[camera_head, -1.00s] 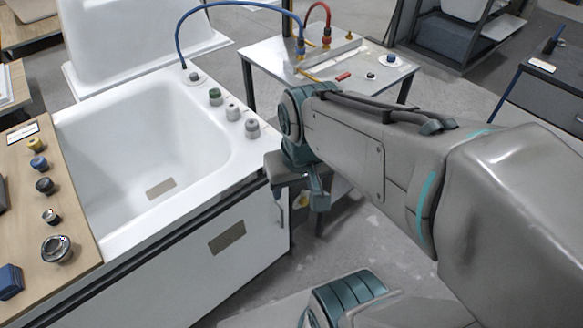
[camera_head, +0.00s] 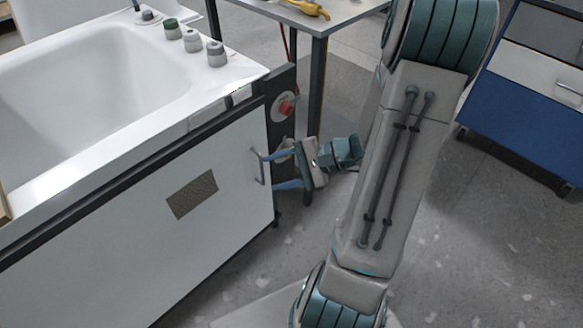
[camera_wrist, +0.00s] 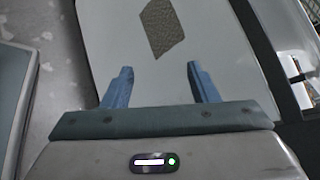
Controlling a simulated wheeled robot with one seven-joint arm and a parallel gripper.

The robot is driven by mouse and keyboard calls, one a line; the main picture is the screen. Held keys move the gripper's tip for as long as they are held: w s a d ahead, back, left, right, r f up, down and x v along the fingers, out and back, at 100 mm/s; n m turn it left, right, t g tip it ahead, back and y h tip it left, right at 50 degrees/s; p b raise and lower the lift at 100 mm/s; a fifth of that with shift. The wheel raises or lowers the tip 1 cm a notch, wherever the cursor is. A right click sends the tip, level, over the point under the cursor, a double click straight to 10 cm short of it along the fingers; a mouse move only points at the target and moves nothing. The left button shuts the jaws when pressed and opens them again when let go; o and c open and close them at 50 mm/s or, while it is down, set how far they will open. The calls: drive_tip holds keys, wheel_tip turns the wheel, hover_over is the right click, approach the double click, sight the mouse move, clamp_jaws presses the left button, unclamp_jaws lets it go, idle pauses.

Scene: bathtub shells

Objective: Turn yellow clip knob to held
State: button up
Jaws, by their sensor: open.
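A knob on a pale round plate (camera_head: 284,146), with a hint of yellow, sits on the dark end panel of the tub unit, below a red knob (camera_head: 287,106). My gripper partly covers it, so its pointer position cannot be read. My gripper (camera_head: 266,170) is open and points left, close by the corner of the white front panel and its bar handle (camera_head: 259,166). Whether it touches either cannot be told. In the wrist view my gripper (camera_wrist: 160,68) has its two blue fingers apart with nothing between them, over the white panel (camera_wrist: 205,50); no yellow knob shows there.
The white tub (camera_head: 90,85) has several knobs on its rim. A mesh grille (camera_head: 192,194) is on the front panel. A table (camera_head: 320,18) stands behind and a blue cabinet (camera_head: 520,105) stands right.

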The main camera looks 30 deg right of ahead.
drive_tip(key=w+d+f+m+t+h+b, duration=0.3)
drive_tip(key=d+f+m+t+h+b, duration=0.3)
drive_tip(key=d+f+m+t+b, duration=0.75)
drive_tip(key=w+a+f+n+g, duration=0.2)
drive_tip(key=w+f, duration=0.1)
drive_tip(key=w, duration=0.9)
drive_tip(key=shift+w+n, duration=0.35)
drive_tip(key=c, duration=1)
